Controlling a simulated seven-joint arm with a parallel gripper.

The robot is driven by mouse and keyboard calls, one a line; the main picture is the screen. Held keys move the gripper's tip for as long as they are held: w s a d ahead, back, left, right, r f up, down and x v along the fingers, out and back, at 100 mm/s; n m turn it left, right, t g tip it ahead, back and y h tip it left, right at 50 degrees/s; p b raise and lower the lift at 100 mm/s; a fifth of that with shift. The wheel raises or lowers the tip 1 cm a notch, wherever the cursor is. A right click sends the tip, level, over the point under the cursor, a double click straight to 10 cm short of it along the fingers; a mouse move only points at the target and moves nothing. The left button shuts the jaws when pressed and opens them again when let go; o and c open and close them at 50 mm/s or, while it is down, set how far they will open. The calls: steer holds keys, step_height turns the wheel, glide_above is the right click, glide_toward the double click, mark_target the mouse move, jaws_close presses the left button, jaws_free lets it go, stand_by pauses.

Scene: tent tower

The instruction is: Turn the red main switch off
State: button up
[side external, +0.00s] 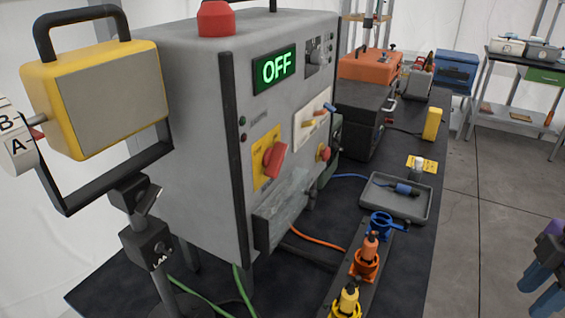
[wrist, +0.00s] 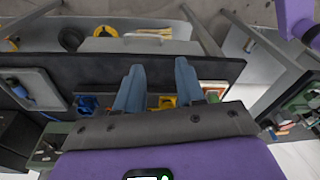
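The red main switch (side external: 274,158) is a rotary handle on a yellow plate (side external: 259,172) on the front of a grey control cabinet (side external: 190,120). Its handle looks tilted from upright; I cannot read the plate's marks. A green display (side external: 275,68) above it reads OFF. My gripper (side external: 531,294) is at the lower right edge of the side view, well away from the cabinet, with blue fingers. In the wrist view my gripper (wrist: 157,72) has its two blue fingers apart with nothing held between them. I cannot make out the switch in the wrist view.
A red mushroom button (side external: 216,19) tops the cabinet. A smaller red knob (side external: 324,153) and white panel (side external: 312,121) sit right of the switch. A clear flap (side external: 283,207) juts out below. Connectors (side external: 366,262) and a grey tray (side external: 400,207) stand on the dark bench.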

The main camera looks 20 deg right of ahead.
steer(key=w+a+m+t+y, duration=0.1)
steer(key=w+a+m+y, duration=0.2)
steer(key=a, duration=0.6)
steer(key=m+t+y, duration=0.8)
steer(key=m+t, duration=0.1)
steer(key=t, duration=0.2)
glide_toward(281, 166)
steer(key=shift+x, duration=4.55)
steer(key=c, duration=0.7)
steer(key=shift+o, duration=0.2)
